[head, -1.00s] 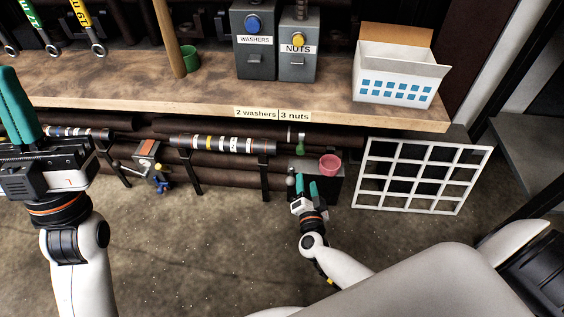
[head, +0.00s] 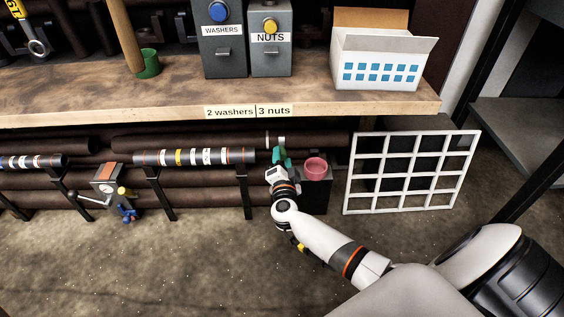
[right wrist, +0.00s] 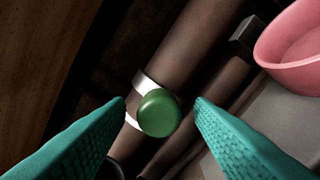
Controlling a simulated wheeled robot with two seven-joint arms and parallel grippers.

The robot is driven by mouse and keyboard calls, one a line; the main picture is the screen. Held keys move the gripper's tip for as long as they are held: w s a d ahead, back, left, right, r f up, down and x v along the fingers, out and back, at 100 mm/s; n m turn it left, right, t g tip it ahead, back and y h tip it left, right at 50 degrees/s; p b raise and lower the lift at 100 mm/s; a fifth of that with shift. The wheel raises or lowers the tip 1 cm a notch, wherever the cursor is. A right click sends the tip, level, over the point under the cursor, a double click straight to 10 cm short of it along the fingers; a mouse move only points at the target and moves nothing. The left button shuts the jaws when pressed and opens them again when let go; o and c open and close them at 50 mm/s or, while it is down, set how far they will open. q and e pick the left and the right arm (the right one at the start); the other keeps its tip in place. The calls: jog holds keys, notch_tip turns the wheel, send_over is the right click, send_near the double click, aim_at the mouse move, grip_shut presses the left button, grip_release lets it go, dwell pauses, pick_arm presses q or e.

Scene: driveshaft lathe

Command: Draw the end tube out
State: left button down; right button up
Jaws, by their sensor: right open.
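In the right wrist view a dark brown tube (right wrist: 194,45) runs diagonally, with a silver band (right wrist: 145,86) around it and a round green knob (right wrist: 159,113) at the band. My right gripper (right wrist: 160,103) is open, with one teal finger on each side of the knob and no visible grip on it. In the head view the right gripper (head: 280,156) is under the shelf, just below a small silver piece (head: 282,140), and hides the knob. A striped tube (head: 220,156) rests on black stands to its left. I cannot tell which tube is the end tube. My left gripper is out of view.
A pink cup (head: 316,168) on a dark box (head: 318,190) stands right beside the right gripper. A white grid (head: 412,172) is farther right. The wooden shelf (head: 150,98) overhangs above.

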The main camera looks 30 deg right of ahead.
jog(key=shift+b+x, duration=0.35)
jog(key=shift+x, duration=0.7)
grip_shut()
